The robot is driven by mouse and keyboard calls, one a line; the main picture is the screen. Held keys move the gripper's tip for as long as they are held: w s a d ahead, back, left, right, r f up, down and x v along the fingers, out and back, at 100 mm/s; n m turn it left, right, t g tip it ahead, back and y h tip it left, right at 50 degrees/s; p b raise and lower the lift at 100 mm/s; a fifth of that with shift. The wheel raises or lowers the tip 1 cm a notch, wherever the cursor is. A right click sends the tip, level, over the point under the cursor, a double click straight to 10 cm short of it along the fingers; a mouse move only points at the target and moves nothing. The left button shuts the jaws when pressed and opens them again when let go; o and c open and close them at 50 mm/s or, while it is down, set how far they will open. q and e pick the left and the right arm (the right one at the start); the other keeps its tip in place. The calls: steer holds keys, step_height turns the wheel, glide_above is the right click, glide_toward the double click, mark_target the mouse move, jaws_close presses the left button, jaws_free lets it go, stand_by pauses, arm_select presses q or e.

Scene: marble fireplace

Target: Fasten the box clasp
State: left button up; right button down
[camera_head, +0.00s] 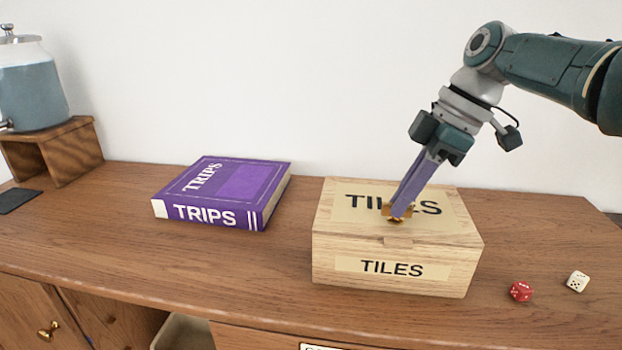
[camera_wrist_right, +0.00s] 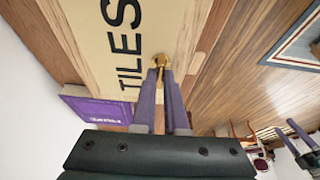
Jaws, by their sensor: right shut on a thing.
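The wooden box (camera_head: 335,262) labelled TILES stands on the sideboard with its lid (camera_head: 340,200) down. A brass clasp (camera_head: 397,213) is at the front edge of the lid, partly hidden by my gripper; it also shows in the right wrist view (camera_wrist_right: 160,60). My right gripper (camera_head: 398,212) reaches down from the upper right, and its purple fingers are shut on the clasp. A small wooden catch block (camera_head: 399,241) sits on the front face just under the lid edge.
A purple TRIPS book (camera_head: 225,190) lies left of the box. A red die (camera_head: 521,291) and a white die (camera_head: 578,281) lie to its right. A drink dispenser (camera_head: 32,85) on a wooden stand (camera_head: 70,150) is at the far left. The sideboard between book and box is clear.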

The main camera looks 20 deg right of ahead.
steer(key=c, duration=0.9)
jaws_free()
steer(key=shift+c, duration=0.2)
steer(key=p+v, duration=0.1)
steer(key=v, duration=0.9)
steer(key=shift+p, duration=0.4)
steer(key=shift+f, duration=0.15)
